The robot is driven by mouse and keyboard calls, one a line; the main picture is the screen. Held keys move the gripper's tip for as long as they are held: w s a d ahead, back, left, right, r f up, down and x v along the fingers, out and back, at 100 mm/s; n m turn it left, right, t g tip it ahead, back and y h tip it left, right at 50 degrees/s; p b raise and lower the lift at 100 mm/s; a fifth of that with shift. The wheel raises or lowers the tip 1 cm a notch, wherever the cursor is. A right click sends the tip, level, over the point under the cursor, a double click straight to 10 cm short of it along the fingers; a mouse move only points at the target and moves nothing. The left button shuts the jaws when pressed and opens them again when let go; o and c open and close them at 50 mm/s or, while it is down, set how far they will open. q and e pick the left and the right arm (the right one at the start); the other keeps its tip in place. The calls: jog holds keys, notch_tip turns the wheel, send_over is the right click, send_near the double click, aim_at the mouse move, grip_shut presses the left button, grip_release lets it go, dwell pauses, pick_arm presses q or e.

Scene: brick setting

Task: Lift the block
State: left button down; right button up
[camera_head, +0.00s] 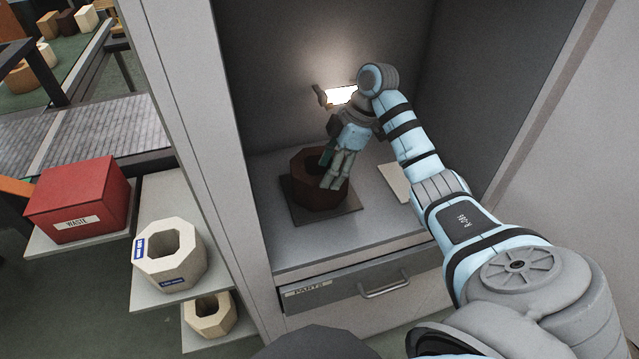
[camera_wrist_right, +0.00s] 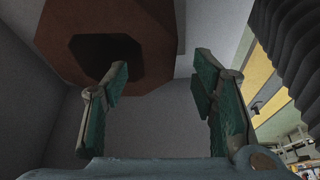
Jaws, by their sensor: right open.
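The block (camera_head: 307,197) is a dark brown octagonal ring with a hole through it, standing on a dark square plate (camera_head: 325,215) inside the grey cabinet. My right gripper (camera_head: 329,172) is at the block's top, over its right part, pointing down. In the right wrist view the block (camera_wrist_right: 150,40) is at the upper left. The fingers of the right gripper (camera_wrist_right: 163,72) are spread with a gap between them. One finger overlaps the hole and the other is beyond the outer side; contact cannot be told. My left gripper is not in view.
The cabinet's side wall (camera_head: 190,120) stands left of the block. A pale flat piece (camera_head: 395,182) lies right of the plate. Below is a drawer (camera_head: 345,290) with a handle. Outside left are a red waste box (camera_head: 80,195) and a cream octagonal ring (camera_head: 165,265).

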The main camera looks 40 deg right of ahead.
aim_at(319, 178)
jog(key=x, duration=0.4)
jog(key=shift+w+d+f, duration=0.1)
jog(key=shift+d+f, duration=0.05)
jog(key=shift+f, duration=0.15)
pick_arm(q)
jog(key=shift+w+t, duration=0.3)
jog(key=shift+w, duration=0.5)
pick_arm(e)
jog(key=shift+c, duration=1)
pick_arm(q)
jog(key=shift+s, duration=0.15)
pick_arm(e)
grip_shut()
jog(key=shift+r, duration=0.1)
